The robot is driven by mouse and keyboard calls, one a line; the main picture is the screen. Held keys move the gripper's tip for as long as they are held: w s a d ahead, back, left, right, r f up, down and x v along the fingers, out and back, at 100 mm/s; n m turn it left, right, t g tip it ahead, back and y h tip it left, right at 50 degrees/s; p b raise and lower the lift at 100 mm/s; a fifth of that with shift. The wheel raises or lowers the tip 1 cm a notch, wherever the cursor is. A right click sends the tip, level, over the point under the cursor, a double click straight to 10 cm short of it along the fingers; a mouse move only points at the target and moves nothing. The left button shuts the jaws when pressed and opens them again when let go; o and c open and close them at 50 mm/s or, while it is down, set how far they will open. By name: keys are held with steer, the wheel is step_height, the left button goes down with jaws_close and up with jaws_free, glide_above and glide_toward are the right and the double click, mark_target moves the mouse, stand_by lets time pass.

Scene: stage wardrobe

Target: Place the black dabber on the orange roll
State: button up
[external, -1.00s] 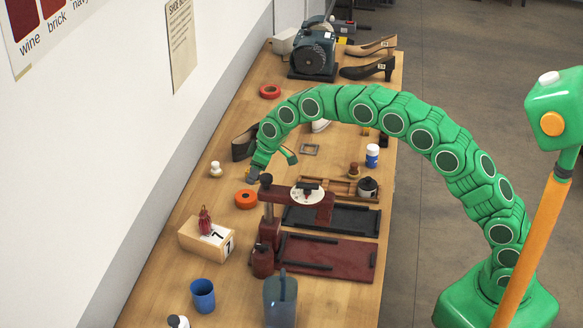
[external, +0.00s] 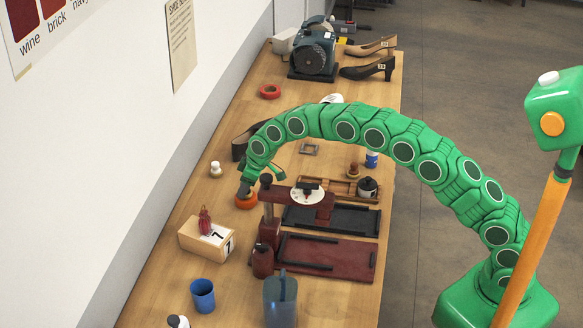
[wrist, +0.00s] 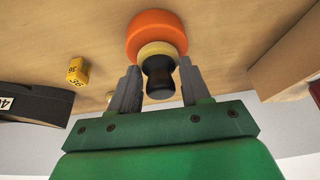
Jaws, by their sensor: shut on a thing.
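The orange roll (external: 247,202) lies flat on the bench, left of the dark red press. In the wrist view the orange roll (wrist: 156,28) is just beyond my fingertips. My gripper (wrist: 160,68) is shut on the black dabber (wrist: 158,82), which has a dark waisted handle and a cream pad facing the roll. The pad overlaps the roll's edge in this view; I cannot tell whether they touch. In the external view my gripper (external: 246,188) is right above the roll, and the dabber is too small to make out there.
The dark red press (external: 268,215) stands close on the right. A wooden box (external: 192,238) with a dark red item on top is in front. A small white-capped bottle (external: 215,170) and a black shoe (external: 241,149) are behind. A yellow numbered block (wrist: 76,70) shows in the wrist view.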

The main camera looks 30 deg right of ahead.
steer(key=shift+f, duration=0.15)
steer(key=o, duration=1)
steer(key=v, duration=1.2)
